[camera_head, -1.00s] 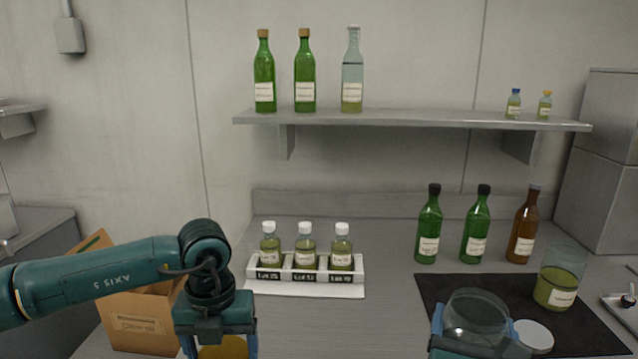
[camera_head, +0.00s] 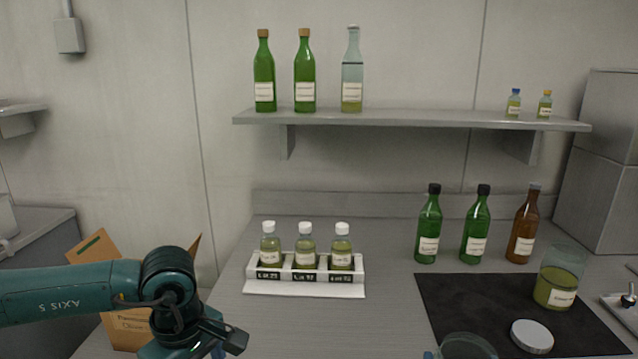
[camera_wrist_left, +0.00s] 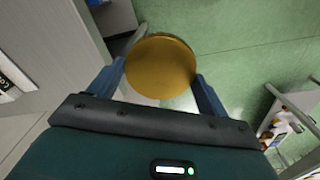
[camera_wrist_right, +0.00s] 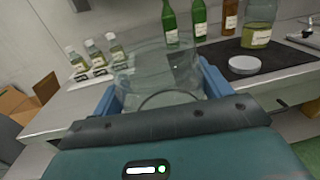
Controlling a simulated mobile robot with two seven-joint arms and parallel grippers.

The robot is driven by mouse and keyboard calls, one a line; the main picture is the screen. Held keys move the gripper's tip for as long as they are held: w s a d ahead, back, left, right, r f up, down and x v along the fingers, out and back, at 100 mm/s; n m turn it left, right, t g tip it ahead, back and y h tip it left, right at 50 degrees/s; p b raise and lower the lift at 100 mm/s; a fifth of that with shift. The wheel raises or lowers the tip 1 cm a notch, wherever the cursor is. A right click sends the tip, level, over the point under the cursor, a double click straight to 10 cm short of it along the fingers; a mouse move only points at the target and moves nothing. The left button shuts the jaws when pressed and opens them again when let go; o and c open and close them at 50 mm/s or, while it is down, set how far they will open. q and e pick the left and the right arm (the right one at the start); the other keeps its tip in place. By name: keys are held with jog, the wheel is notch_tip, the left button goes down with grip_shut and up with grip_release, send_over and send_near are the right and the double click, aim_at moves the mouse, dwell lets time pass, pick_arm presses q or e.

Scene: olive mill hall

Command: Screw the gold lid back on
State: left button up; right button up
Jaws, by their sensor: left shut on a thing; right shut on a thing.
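The gold lid (camera_wrist_left: 160,66) is gripped by its edges between the fingers of my left gripper (camera_wrist_left: 160,82), over the green floor in the left wrist view. In the head view my left gripper is low at the bottom left and the lid does not show. An empty clear glass jar (camera_wrist_right: 160,80) is between the blue fingers of my right gripper (camera_wrist_right: 160,88), which is shut on it. Only the jar's top shows in the head view (camera_head: 466,347), at the bottom edge. Lid and jar are apart.
A white rack (camera_head: 305,278) holds several bottles. Three dark bottles stand behind the mat. A cardboard box (camera_head: 125,328) stands behind my left arm.

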pick_arm(q)
jog(key=m, duration=0.2)
jog(key=s+m, duration=0.1)
jog(key=m, duration=0.3)
jog(key=shift+s+a+f, duration=0.15)
jog(key=shift+s+a, duration=0.15)
jog(key=shift+a, duration=0.1)
pick_arm(e)
jog(key=shift+s+a+f+n+y, duration=0.3)
jog(key=shift+s+f+n+y, duration=0.1)
jog(key=shift+s+f+y, duration=0.3)
pick_arm(q)
jog(key=m, duration=0.2)
jog(key=s+m, duration=0.1)
jog(key=m, duration=0.3)
jog(key=shift+s+a+f, duration=0.15)
jog(key=shift+s+a, duration=0.05)
jog(key=shift+a, duration=0.05)
pick_arm(e)
jog(key=shift+s+a+f+n+y, duration=0.2)
jog(key=shift+s+f+y, duration=0.1)
jog(key=shift+f, duration=0.1)
jog(key=shift+s+a+f+n+y, duration=0.1)
jog(key=shift+s+f+n+y, duration=0.1)
jog(key=shift+f+y, duration=0.15)
jog(key=shift+w, duration=0.1)
